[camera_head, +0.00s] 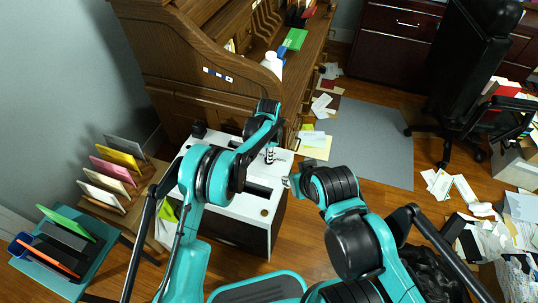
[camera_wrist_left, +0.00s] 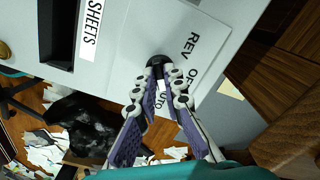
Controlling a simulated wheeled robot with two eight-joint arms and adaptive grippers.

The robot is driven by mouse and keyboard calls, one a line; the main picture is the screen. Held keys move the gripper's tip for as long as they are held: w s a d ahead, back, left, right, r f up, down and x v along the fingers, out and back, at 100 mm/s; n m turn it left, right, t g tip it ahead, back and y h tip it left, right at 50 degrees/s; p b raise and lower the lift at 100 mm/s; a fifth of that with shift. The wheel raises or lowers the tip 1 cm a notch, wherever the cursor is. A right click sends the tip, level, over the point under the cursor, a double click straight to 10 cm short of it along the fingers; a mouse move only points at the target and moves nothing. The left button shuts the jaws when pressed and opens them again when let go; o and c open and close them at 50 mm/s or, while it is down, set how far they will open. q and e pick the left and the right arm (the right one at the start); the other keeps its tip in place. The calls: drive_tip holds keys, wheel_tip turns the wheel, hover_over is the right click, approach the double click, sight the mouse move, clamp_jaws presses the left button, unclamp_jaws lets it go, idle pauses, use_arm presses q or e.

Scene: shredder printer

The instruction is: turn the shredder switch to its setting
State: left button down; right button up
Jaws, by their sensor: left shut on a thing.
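The shredder (camera_head: 258,206) is a white-topped box with a dark slot, standing in front of the wooden desk. In the left wrist view its grey top (camera_wrist_left: 118,60) carries a SHEETS label and a panel reading REV and other letters, partly hidden.
A wooden roll-top desk (camera_head: 190,60) stands behind the shredder. File racks with coloured folders (camera_head: 110,170) are at the left. Papers (camera_head: 440,185) litter the floor at the right, near a black office chair (camera_head: 475,60).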

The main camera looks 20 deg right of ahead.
use_arm(q)
drive_tip(key=n, duration=0.5)
drive_tip(key=shift+n+p, duration=0.35)
drive_tip(key=shift+n, duration=0.05)
drive_tip(key=n, duration=0.4)
drive_tip(key=shift+n, duration=0.4)
drive_tip(key=c, duration=1.6)
unclamp_jaws()
drive_tip(key=shift+r, duration=0.1)
wheel_tip(320, 180, up, 12)
drive_tip(key=shift+f, duration=0.1)
